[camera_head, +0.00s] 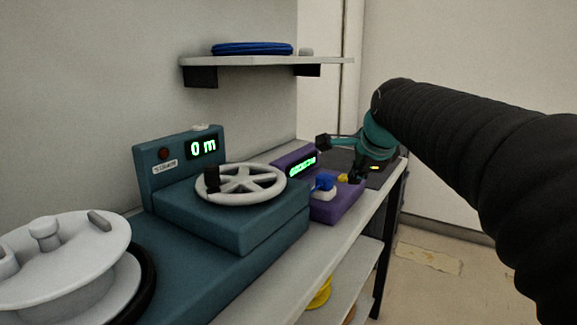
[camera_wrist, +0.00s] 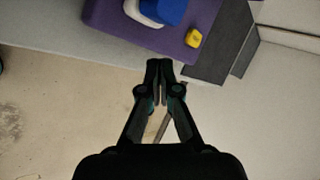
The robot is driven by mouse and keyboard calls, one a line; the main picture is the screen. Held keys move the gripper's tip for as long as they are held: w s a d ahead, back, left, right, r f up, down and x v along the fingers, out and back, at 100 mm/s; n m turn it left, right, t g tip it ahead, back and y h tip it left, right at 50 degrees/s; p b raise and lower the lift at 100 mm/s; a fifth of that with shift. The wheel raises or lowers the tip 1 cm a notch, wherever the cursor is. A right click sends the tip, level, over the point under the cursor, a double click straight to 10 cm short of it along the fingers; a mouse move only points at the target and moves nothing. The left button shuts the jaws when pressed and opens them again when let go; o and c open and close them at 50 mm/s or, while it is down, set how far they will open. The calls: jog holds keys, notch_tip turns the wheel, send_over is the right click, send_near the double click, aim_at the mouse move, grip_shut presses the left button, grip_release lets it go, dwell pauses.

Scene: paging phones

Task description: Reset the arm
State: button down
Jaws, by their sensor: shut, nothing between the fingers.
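My arm, in a black ribbed sleeve, reaches in from the right in the head view. My gripper (camera_wrist: 160,66) is shut and empty in the wrist view, its fingertips together. It is just off the front edge of the bench, beside the purple device (camera_wrist: 110,22). In the head view the purple device (camera_head: 335,205) has a green lit display, a blue-and-white part (camera_head: 324,184) and a small yellow part. The yellow part (camera_wrist: 194,38) also shows in the wrist view, above and right of the fingertips. The fingertips are hard to make out in the head view.
A teal machine (camera_head: 235,220) with a grey handwheel (camera_head: 240,181) and a display reading "0 m" stands on the bench (camera_head: 285,275). A white lidded pot (camera_head: 65,255) is at the left. A wall shelf (camera_head: 265,61) holds a blue coil (camera_head: 251,48). The floor at right is open.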

jog(key=s+f+n+g, duration=0.1)
jog(key=s+f+n, duration=0.8)
jog(key=s, duration=0.5)
jog(key=s+f+n+g, duration=0.1)
jog(key=s+f+n, duration=0.8)
jog(key=s, duration=0.5)
jog(key=shift+s+d+f+h, duration=0.2)
jog(key=shift+s+f+h, duration=0.2)
jog(key=shift+f, duration=0.1)
